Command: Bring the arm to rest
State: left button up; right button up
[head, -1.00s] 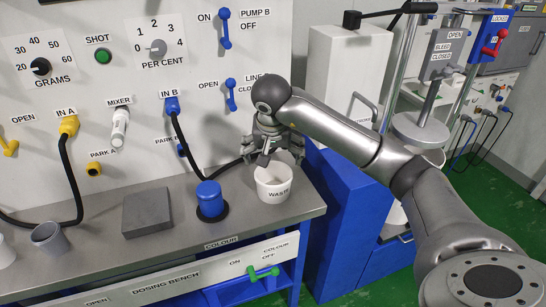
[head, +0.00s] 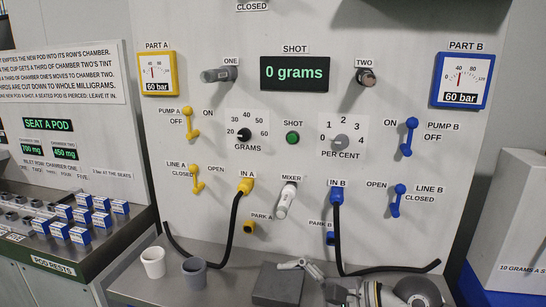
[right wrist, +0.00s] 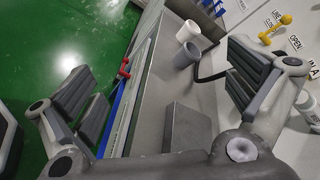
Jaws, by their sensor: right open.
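My right gripper (right wrist: 165,88) is open, with its fingers wide apart and nothing between them in the right wrist view. Beyond its fingers lies the bench top with a grey block (right wrist: 185,122). In the head view my right arm is cut off by the bottom edge, and a finger shows just right of the grey block (head: 279,284). My left gripper is not in view.
A white cup (head: 153,262) and a grey cup (head: 194,271) stand on the bench, left of the block. The panel behind carries levers, knobs, the mixer nozzle (head: 287,200) and hoses. Blue-and-white pods (head: 83,218) sit at left. Green floor (right wrist: 60,30) is open beside the bench.

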notch_tip(320, 180, up, 9)
jog(key=s+a+m+t+y, duration=0.1)
jog(key=m+t+y, duration=0.4)
jog(key=m, duration=0.5)
jog(key=w+d+r+m+t+h, duration=0.1)
jog(key=d+m+t+h, duration=0.3)
jog(key=m, duration=0.4)
jog(key=w+d+m+t+h, duration=0.1)
jog(key=w+d+m+t, duration=0.15)
jog(key=m+t, duration=0.45)
jog(key=s+d+f+m+g+h, duration=0.1)
jog(key=d+f+m+g+h, duration=0.1)
jog(key=d+f+m+h, duration=0.8)
jog(key=s+d+f+m+g+h, duration=0.2)
jog(key=d+f+m+h, duration=0.3)
jog(key=m, duration=0.8)
jog(key=s+a+f+m+g+y, duration=0.25)
jog(key=s+f+m+g, duration=0.9)
jog(key=s+f, duration=1)
notch_tip(320, 180, down, 25)
jog(key=s+n+g, duration=0.2)
jog(key=s+g, duration=0.1)
jog(key=s+d+f+h, duration=0.1)
jog(key=s+d+f, duration=0.1)
jog(key=s+f, duration=1.3)
jog(key=shift+s+d+f+g, duration=0.35)
jog(key=shift+s+g, duration=0.1)
jog(key=shift+s, duration=0.2)
